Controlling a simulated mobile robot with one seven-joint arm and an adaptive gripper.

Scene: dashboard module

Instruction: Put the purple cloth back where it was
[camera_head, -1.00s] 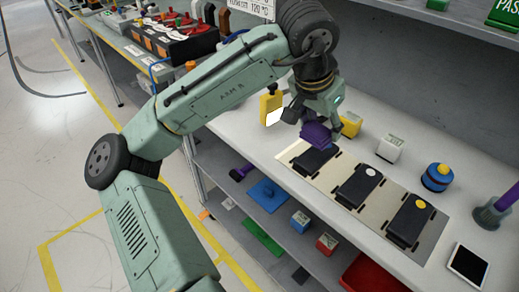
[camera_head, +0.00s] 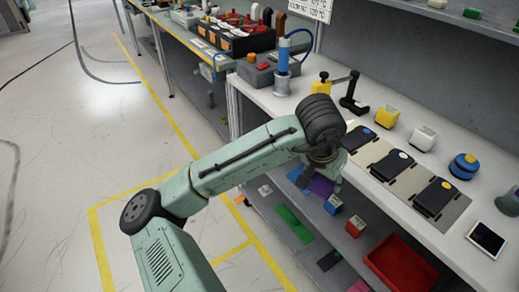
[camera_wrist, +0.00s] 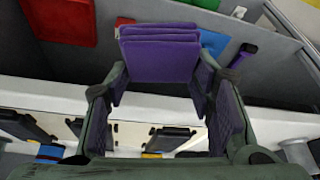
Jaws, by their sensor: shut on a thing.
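The folded purple cloth (camera_wrist: 160,55) is held at the tips of my gripper (camera_wrist: 162,78), whose fingers stand on either side of it in the wrist view. In the head view my gripper (camera_head: 328,176) hangs just off the front edge of the worktop, and the purple cloth (camera_head: 320,185) shows below it, over the lower shelf. It looks clear of the shelf, but the exact gap cannot be told. My wrist hides part of the cloth. Purple surfaces also show along the fingers; I cannot tell whether they are cloth.
Dark modules (camera_head: 390,164) lie in a row on the worktop. The lower shelf holds a blue cloth (camera_wrist: 212,40), a green cloth (camera_head: 293,222), a blue box (camera_head: 333,203), a red box (camera_head: 355,226) and a red tray (camera_head: 400,262). Bare shelf shows between them.

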